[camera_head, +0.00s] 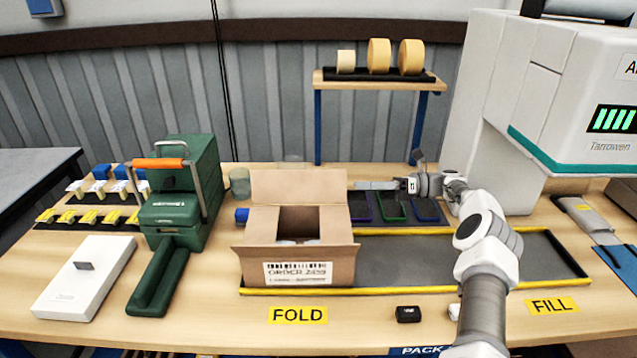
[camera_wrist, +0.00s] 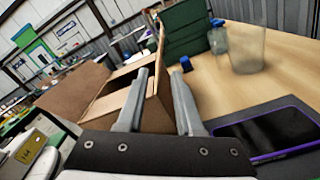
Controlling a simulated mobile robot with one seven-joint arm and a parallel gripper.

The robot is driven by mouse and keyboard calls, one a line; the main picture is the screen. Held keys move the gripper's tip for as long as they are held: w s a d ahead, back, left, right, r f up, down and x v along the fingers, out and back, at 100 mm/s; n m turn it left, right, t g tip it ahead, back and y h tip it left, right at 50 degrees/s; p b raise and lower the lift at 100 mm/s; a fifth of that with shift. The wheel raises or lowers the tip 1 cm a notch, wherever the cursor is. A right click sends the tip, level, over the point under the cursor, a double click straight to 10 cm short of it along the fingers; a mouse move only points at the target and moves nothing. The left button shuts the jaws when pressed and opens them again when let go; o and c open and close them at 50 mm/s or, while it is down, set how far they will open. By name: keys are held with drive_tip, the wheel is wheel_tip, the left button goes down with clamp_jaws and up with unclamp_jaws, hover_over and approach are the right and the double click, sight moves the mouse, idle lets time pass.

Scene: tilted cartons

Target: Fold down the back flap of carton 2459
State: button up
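The carton labelled ORDER 2459 (camera_head: 296,262) stands open on the bench behind the FOLD label. Its back flap (camera_head: 298,188) stands up, leaning slightly backward. My gripper (camera_head: 360,185) reaches in from the right, fingers pointing left, just right of the back flap's edge. In the wrist view the two fingers (camera_wrist: 160,76) are apart and no held object shows between them. The carton (camera_wrist: 158,112) lies ahead and to the left there, partly hidden by the fingers. I cannot tell whether they touch the flap.
A green tape machine (camera_head: 175,195) stands left of the carton. A shelf with tape rolls (camera_head: 380,56) stands behind.

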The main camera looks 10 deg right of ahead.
sight(318, 185)
drive_tip(key=a, duration=0.4)
drive_tip(key=w+a, duration=0.1)
drive_tip(key=a, duration=0.3)
drive_tip(key=w+a, duration=0.1)
drive_tip(key=a, duration=0.3)
drive_tip(key=shift+a, duration=0.1)
clamp_jaws()
idle(1.0)
